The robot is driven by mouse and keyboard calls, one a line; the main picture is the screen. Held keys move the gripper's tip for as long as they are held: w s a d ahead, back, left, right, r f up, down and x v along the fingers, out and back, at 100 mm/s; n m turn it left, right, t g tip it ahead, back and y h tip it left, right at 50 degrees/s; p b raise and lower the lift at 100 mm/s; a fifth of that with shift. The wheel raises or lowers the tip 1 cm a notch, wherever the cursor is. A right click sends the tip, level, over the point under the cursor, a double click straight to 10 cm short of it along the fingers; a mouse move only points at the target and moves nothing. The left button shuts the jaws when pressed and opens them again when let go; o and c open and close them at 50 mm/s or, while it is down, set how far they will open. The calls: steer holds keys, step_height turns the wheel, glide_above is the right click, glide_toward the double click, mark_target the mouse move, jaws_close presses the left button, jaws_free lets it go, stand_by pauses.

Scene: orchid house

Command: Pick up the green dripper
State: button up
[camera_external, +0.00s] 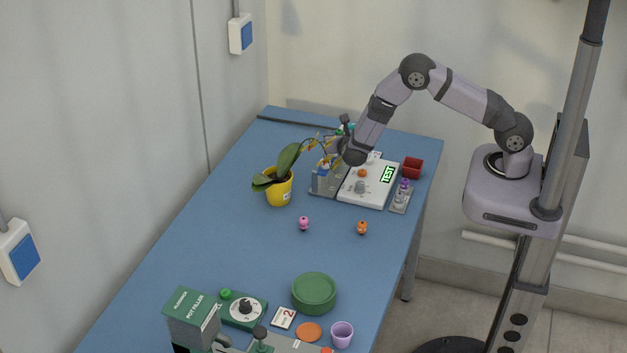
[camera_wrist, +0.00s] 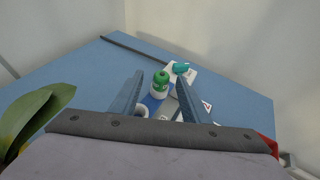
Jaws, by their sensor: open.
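A small green-topped object with a white lower part (camera_wrist: 160,84), which looks like the green dripper, stands upright in the wrist view. My gripper (camera_wrist: 161,91) is open, with one finger on each side of the line of sight to it. Nothing is seen held between the fingers, and I cannot tell how far below or beyond them the green object is. In the external view my wrist hides most of that spot, and only a bit of green shows at the far end of the table.
A teal object (camera_wrist: 181,68) is close behind on a white card. Pink (camera_external: 303,223) and orange (camera_external: 362,228) drippers stand on open blue table.

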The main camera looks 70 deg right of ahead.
mark_target(339, 130)
steer(key=shift+p+x, duration=0.35)
steer(key=shift+x, duration=0.5)
steer(key=shift+w+d+p, duration=0.1)
steer(key=shift+d+p, duration=0.3)
steer(key=shift+p, duration=0.05)
steer(key=p+x, duration=0.2)
steer(key=x, duration=0.1)
steer(key=shift+w+d+f, duration=0.3)
steer(key=shift+d+f, duration=0.05)
steer(key=shift+d, duration=0.2)
jaws_close()
